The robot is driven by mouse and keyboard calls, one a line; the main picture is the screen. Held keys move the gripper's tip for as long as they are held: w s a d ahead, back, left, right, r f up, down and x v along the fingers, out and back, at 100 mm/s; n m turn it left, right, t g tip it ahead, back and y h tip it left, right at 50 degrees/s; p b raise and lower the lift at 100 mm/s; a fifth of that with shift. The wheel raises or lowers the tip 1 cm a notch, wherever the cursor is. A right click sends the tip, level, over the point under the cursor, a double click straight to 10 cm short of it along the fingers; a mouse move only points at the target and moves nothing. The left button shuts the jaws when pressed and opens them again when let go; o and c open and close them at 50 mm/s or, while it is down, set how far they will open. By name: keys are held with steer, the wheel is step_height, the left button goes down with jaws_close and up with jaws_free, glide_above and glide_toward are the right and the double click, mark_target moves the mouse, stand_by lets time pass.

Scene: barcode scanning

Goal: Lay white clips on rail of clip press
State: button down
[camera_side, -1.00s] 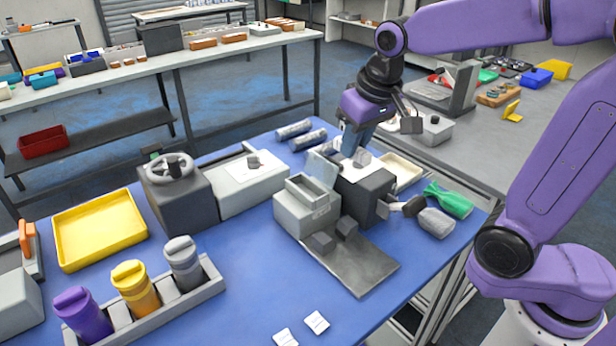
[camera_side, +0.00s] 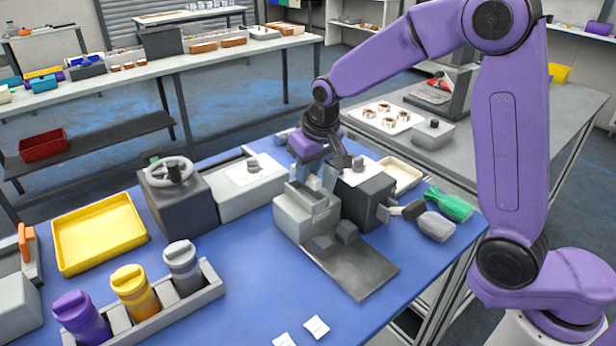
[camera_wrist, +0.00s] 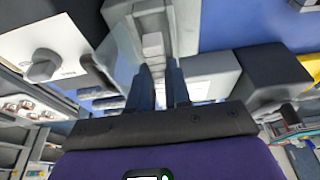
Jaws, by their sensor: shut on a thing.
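My gripper (camera_side: 318,180) is low over an open grey box (camera_side: 295,220) near the table's middle. It is shut on a small pale piece, apparently a white clip (camera_wrist: 159,72), mostly hidden between the fingers. In the wrist view, pale blocks (camera_wrist: 152,42) sit in line in the box's channel just ahead of the fingertips. A clear raised lid (camera_wrist: 122,50) stands close beside the fingers. A dark block with a white top and knob (camera_side: 369,200) adjoins the box. I cannot tell which part is the clip press rail.
A dark machine with a handwheel (camera_side: 178,200) stands left. A yellow tray (camera_side: 98,232) and a rack of capped bottles (camera_side: 205,290) lie farther left. Two white cards (camera_side: 316,327) lie at the front.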

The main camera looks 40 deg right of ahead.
steer(key=shift+f, duration=1.05)
steer(key=shift+f, duration=0.15)
steer(key=shift+s+f, duration=0.1)
